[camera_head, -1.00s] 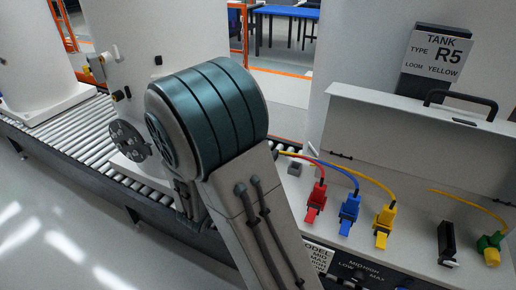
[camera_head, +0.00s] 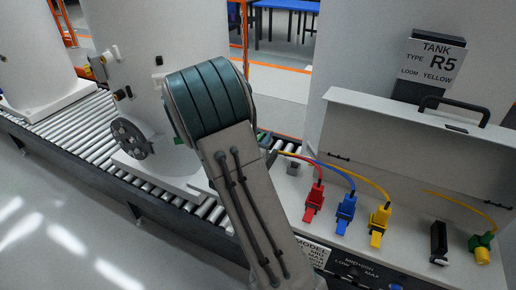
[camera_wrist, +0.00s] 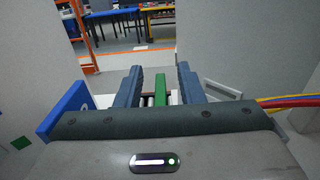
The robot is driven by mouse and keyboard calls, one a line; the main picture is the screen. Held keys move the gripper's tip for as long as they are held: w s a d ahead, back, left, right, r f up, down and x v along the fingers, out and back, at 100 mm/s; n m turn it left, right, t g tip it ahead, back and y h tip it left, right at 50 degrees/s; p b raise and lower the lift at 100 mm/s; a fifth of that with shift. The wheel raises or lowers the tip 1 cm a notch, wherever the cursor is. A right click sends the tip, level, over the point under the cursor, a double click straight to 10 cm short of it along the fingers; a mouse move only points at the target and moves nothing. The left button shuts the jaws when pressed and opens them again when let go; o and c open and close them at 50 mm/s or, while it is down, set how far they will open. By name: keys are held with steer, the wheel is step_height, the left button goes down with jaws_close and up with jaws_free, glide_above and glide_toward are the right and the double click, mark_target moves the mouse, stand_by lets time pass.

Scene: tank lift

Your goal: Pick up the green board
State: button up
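A narrow green strip, which looks like the green board (camera_wrist: 160,92), stands between the two fingers of my gripper (camera_wrist: 160,84) in the wrist view. The dark blue-grey fingers are apart, with a gap on each side of the green strip, so my gripper is open. How far ahead of the fingertips the strip lies is hard to tell.
A roller conveyor (camera_head: 72,122) runs behind my arm with tall white tanks on it. A grey test case (camera_head: 400,140) stands at right with red (camera_head: 313,200), blue (camera_head: 346,207) and yellow (camera_head: 380,218) plugs on cables. A blue block (camera_wrist: 65,108) is left of my gripper.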

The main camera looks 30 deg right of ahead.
jaws_close()
steer(key=shift+r, duration=0.1)
